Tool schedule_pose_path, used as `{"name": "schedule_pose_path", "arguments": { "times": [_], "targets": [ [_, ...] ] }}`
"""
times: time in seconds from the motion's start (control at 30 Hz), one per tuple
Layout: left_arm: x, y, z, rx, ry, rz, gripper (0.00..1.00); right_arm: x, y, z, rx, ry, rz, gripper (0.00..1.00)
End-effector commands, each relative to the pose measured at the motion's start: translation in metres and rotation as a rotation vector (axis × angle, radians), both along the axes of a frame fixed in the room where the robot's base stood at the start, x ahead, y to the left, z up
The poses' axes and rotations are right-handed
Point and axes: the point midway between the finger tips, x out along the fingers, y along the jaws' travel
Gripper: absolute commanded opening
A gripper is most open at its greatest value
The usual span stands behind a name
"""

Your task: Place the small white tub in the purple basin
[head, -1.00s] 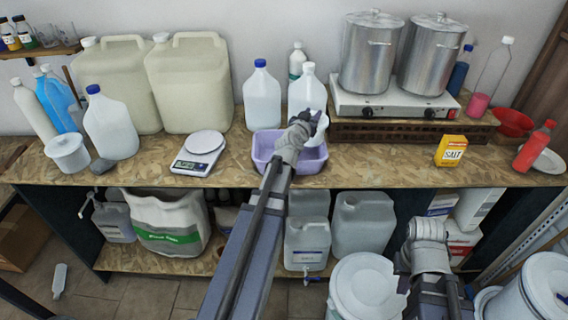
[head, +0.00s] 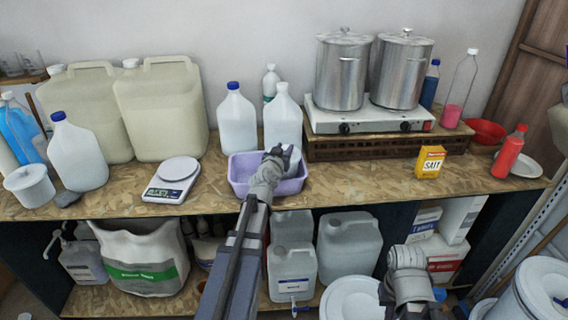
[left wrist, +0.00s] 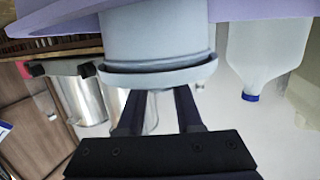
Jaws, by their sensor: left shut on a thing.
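The small white tub (head: 292,158) is in my left gripper (head: 277,153), partly hidden by it. In the left wrist view, which is upside down, the gripper (left wrist: 158,92) is shut on the tub (left wrist: 155,40) at its lidded or rimmed end. The purple basin (head: 240,190) stands on the bench's front part, and its pale purple wall shows in the wrist view (left wrist: 262,8). The tub is upright and overlaps the basin's inside; I cannot tell whether it touches the floor. Part of my right arm shows at lower right, but its fingers do not.
White jugs (head: 237,124) stand close behind the basin. A scale (head: 174,180) sits to its left, and a hot plate (head: 375,118) with two steel pots is at right. Another white tub (head: 30,187) is at far left.

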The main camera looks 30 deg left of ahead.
Motion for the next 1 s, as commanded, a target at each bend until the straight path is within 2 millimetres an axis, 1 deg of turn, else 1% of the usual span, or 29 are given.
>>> {"name": "schedule_pose_path", "arguments": {
  "times": [0.07, 0.3, 0.4, 0.67, 0.8, 0.83, 1.0],
  "targets": [
    [0.000, 0.000, -0.003, 0.000, 0.000, 0.000, 0.00, 0.000, 0.000, -0.003, 0.000, 0.000, 0.000, 0.00],
    [0.000, 0.000, -0.031, 0.000, 0.000, 0.000, 0.00, 0.000, 0.000, -0.031, 0.000, 0.000, 0.000, 0.00],
    [0.000, 0.000, -0.039, 0.000, 0.000, 0.000, 0.00, 0.000, 0.000, -0.039, 0.000, 0.000, 0.000, 0.00],
    [0.000, 0.000, -0.036, 0.000, 0.000, 0.000, 0.00, 0.000, 0.000, -0.036, 0.000, 0.000, 0.000, 0.00],
    [0.000, 0.000, -0.041, 0.000, 0.000, 0.000, 0.00, 0.000, 0.000, -0.041, 0.000, 0.000, 0.000, 0.00],
    [0.000, 0.000, -0.040, 0.000, 0.000, 0.000, 0.35, 0.000, 0.000, -0.040, 0.000, 0.000, 0.000, 0.00],
    [0.000, 0.000, -0.039, 0.000, 0.000, 0.000, 0.55, 0.000, 0.000, -0.039, 0.000, 0.000, 0.000, 0.00]
  ]
}}
